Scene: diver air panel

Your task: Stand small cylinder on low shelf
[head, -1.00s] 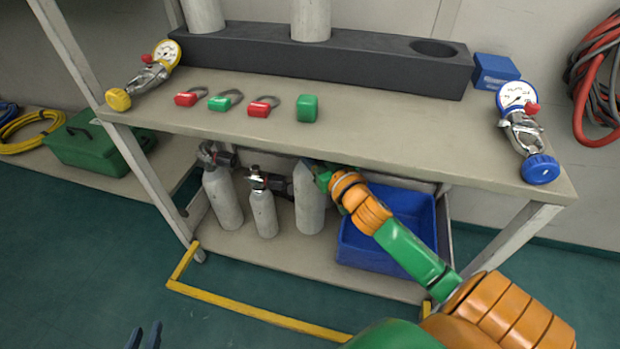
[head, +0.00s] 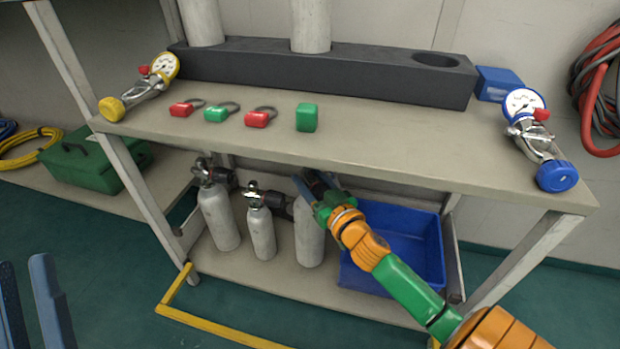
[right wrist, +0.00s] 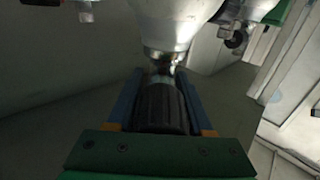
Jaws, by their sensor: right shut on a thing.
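Three small grey cylinders stand in a row under the tabletop: a left one (head: 218,215), a middle one (head: 261,232) and a right one (head: 309,235). My right gripper (head: 312,186) is at the top of the right cylinder, shut on its black valve knob (right wrist: 160,108). This cylinder's pale body (right wrist: 172,22) fills the top middle of the right wrist view. It looks upright over the low shelf (head: 290,288); I cannot tell if its base touches. My left gripper (head: 42,310) is open and empty at the lower left.
A blue bin (head: 425,245) stands right of the cylinders on the low shelf. The tabletop (head: 380,140) overhangs closely above my right gripper. A yellow frame (head: 220,333) lies on the floor in front. The middle cylinder's black knob points towards the right cylinder.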

